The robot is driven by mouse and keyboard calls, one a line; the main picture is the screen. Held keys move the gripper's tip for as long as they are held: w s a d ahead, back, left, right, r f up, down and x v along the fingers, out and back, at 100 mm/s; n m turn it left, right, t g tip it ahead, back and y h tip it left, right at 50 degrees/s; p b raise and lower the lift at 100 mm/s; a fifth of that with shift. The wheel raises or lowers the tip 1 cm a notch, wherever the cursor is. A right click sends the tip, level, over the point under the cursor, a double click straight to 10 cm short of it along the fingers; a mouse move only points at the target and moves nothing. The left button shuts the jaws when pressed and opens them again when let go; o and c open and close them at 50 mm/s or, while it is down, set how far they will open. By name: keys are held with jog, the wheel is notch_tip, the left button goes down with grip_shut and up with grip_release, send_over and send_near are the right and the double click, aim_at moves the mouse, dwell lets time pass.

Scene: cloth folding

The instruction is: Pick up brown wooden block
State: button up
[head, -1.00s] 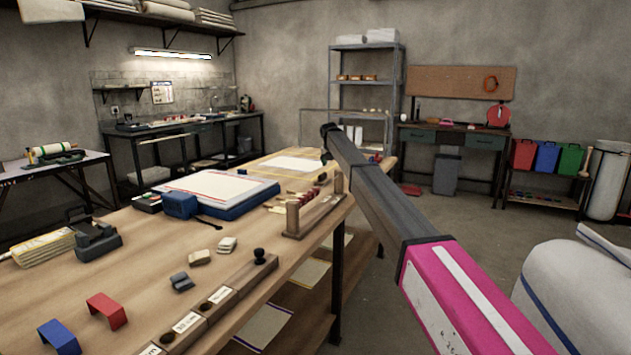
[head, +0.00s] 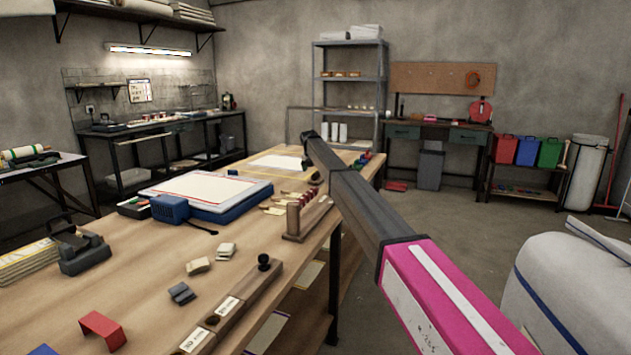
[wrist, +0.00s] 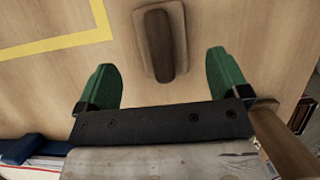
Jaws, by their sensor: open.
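The brown wooden block (wrist: 160,45) lies on the wooden table (wrist: 225,20), at the top middle of the wrist view. It is a dark, narrow, rounded piece on a wider, lighter brown base. My gripper (wrist: 160,62) is open, with one green finger on each side. The block lies between and a little beyond the fingertips, with clear gaps on both sides. I cannot tell how high the fingers are above it.
Yellow tape (wrist: 60,45) marks the tabletop left of the block. A wooden rack (head: 308,220) stands on the near table edge. A blue-edged board (head: 207,195) lies left of it. Small grey and beige blocks (head: 198,266) lie nearer. Bare tabletop surrounds the block.

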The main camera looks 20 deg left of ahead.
aim_at(315, 173)
jog(key=x, duration=0.5)
jog(key=shift+f, duration=0.15)
jog(key=shift+s, duration=0.1)
jog(key=c, duration=1.1)
